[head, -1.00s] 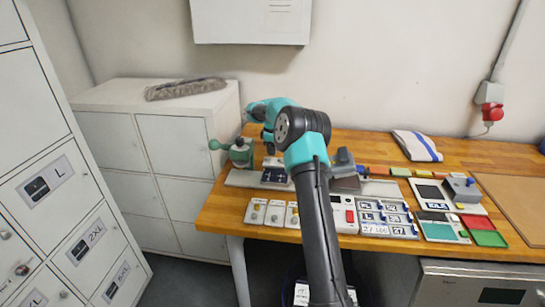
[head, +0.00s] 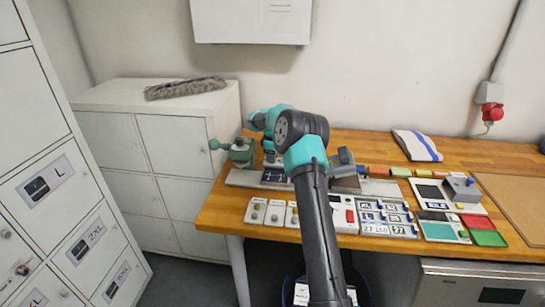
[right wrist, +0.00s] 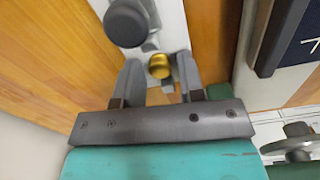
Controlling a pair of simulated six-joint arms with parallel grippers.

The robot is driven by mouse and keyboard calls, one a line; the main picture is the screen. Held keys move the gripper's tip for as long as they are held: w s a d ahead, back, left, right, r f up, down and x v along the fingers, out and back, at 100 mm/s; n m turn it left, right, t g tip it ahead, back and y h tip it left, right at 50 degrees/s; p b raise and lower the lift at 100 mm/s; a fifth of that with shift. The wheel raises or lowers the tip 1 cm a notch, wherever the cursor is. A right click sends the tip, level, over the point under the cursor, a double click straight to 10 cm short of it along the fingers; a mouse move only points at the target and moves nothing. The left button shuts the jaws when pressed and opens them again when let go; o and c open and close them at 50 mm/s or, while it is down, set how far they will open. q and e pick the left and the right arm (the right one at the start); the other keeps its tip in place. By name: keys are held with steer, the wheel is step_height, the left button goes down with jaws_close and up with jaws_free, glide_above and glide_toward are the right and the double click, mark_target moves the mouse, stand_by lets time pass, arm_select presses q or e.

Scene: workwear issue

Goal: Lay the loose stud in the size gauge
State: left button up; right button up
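A gold, round-topped stud (right wrist: 159,65) stands on a pale grey strip (right wrist: 172,25) in the right wrist view. My right gripper (right wrist: 160,62) has its two fingers apart, one on each side of the stud. A narrow gap seems to show beside the stud, so I see no firm hold. In the head view the right gripper (head: 271,161) is low over the left part of the workbench, partly hidden by my own arm. I cannot tell for sure which item is the size gauge. My left gripper is not in view.
A dark round knob (right wrist: 126,22) stands on the strip just beyond the stud. A green hand press (head: 240,153) is left of the gripper. A labelled compartment tray (head: 388,230), red tray (head: 478,222) and green tray (head: 489,239) lie right on the bench.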

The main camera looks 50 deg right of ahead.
steer(key=shift+o, duration=0.8)
steer(key=shift+r, duration=0.1)
step_height(320, 180, up, 12)
stand_by(0.6)
